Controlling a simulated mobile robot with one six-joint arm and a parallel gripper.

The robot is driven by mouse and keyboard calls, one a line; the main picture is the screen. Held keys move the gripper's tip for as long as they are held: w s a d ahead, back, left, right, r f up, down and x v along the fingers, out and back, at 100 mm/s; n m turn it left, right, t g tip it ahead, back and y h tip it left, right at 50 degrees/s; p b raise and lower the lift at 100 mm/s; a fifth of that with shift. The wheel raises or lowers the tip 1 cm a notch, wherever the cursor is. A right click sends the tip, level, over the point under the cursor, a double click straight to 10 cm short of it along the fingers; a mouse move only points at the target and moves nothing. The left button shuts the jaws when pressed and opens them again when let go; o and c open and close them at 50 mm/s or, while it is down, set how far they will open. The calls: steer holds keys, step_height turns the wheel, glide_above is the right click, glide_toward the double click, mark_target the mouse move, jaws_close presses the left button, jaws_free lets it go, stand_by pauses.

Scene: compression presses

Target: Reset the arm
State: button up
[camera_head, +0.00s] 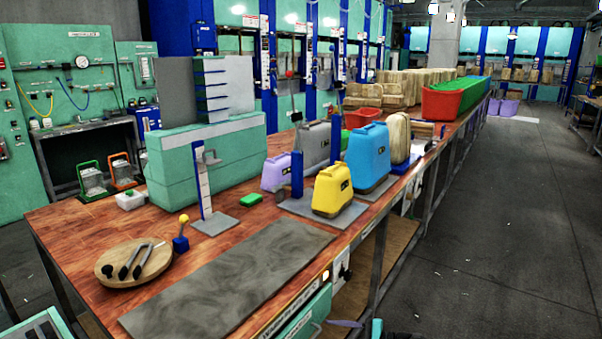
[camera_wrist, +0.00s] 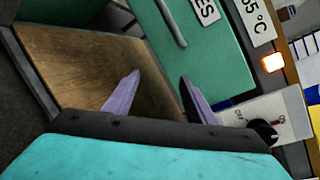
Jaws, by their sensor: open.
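My gripper (camera_wrist: 160,88) shows in the wrist view with its two purple fingers apart and nothing between them. Behind the fingers in that view are a brown wooden board (camera_wrist: 75,70) and a green drawer front (camera_wrist: 215,55). In the head view only a small purple and teal part of my gripper (camera_head: 345,323) shows at the bottom edge, low beside the front of the workbench (camera_head: 110,230). The rest of the arm is hidden or out of frame.
A control panel with a black knob (camera_wrist: 263,132) and a lit orange lamp (camera_wrist: 272,62) is close right of my fingers. On the bench stand yellow (camera_head: 333,190) and blue (camera_head: 368,155) canisters and a round tool board (camera_head: 112,268). The floor aisle (camera_head: 500,220) at right is clear.

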steer(key=s+a+f+n+g+h+p, duration=0.2)
steer(key=s+a+f+g+h, duration=0.15)
steer(key=s+f, duration=0.65)
steer(key=s+a+f+n+g+h+p, duration=0.25)
steer(key=s+a+f+g, duration=0.3)
steer(key=s, duration=0.85)
steer(key=s+d+f+n+g+h+p, duration=0.1)
steer(key=s+d+f+n+h, duration=0.15)
steer(key=s, duration=0.45)
steer(key=s+d+f+n+g+h, duration=0.1)
steer(key=s+d+f+h, duration=0.2)
steer(key=s, duration=0.4)
steer(key=s+d+n+h, duration=0.1)
steer(key=d+n+h, duration=0.2)
steer(key=d, duration=0.6)
steer(key=shift+s+d+f+n, duration=0.35)
steer(key=shift+d+f+n, duration=0.1)
steer(key=shift+n, duration=0.15)
steer(key=shift+a+h, duration=0.1)
steer(key=shift+h, duration=0.15)
steer(key=c, duration=0.5)
